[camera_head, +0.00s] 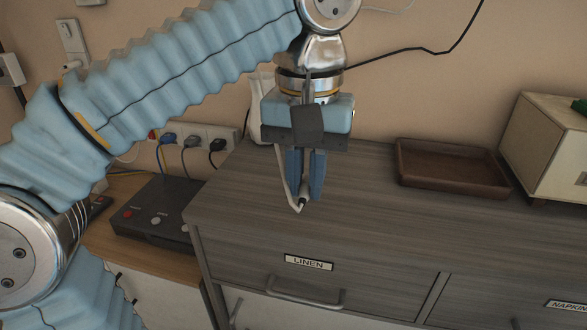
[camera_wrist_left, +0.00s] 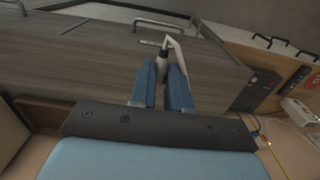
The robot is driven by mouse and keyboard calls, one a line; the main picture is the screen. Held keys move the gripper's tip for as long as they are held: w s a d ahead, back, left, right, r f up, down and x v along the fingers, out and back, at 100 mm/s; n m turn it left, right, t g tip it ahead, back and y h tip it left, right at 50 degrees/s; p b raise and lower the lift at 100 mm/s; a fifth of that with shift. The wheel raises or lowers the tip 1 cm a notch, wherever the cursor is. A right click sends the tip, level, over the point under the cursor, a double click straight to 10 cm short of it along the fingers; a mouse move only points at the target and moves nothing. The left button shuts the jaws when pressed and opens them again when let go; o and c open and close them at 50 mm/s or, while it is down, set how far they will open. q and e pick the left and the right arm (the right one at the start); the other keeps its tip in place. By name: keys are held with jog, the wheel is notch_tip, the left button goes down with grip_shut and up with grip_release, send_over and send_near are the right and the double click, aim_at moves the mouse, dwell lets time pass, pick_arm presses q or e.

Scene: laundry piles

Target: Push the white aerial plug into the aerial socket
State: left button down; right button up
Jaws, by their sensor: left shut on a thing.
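My left gripper (camera_head: 306,192) points down above the front part of the grey wood cabinet top. Its blue fingers are shut on the white aerial plug, which is mostly hidden between them in the head view. A white lead (camera_head: 282,178) runs from the fingertips up beside the gripper. In the left wrist view the fingers (camera_wrist_left: 163,88) hold the plug (camera_wrist_left: 161,67), with its dark tip and white lead showing. White wall plates (camera_head: 72,34) are at the upper left; I cannot tell which is the aerial socket. My right gripper is not in view.
A white socket strip (camera_head: 196,135) with blue, grey and black plugs is on the wall behind. A dark box with buttons (camera_head: 157,212) stands on a lower wooden surface. A brown tray (camera_head: 452,168) and a cream box (camera_head: 548,140) are at the right.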

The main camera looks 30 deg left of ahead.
pick_arm(q)
jog(key=shift+s+d+r, duration=0.25)
jog(key=shift+s+d, duration=0.1)
jog(key=shift+d, duration=0.05)
jog(key=shift+s+d+f, duration=0.1)
jog(key=shift+w+a+f+b, duration=0.3)
jog(key=shift+f+b, duration=0.2)
jog(key=shift+f, duration=0.05)
jog(key=shift+w+a+f+b, duration=0.65)
jog(key=shift+w+a+f, duration=0.4)
jog(key=shift+f, duration=0.4)
jog(key=shift+w+a+f+b, duration=0.6)
jog(key=shift+w+a+f, duration=0.4)
jog(key=shift+f, duration=0.45)
jog(key=shift+w+a+f+b, duration=0.65)
jog(key=shift+w+a+f, duration=0.4)
jog(key=shift+f, duration=0.4)
jog(key=shift+w+a+f, duration=0.6)
jog(key=shift+w+f, duration=0.15)
jog(key=shift+f, duration=0.15)
jog(key=c, duration=1.7)
grip_release()
grip_shut()
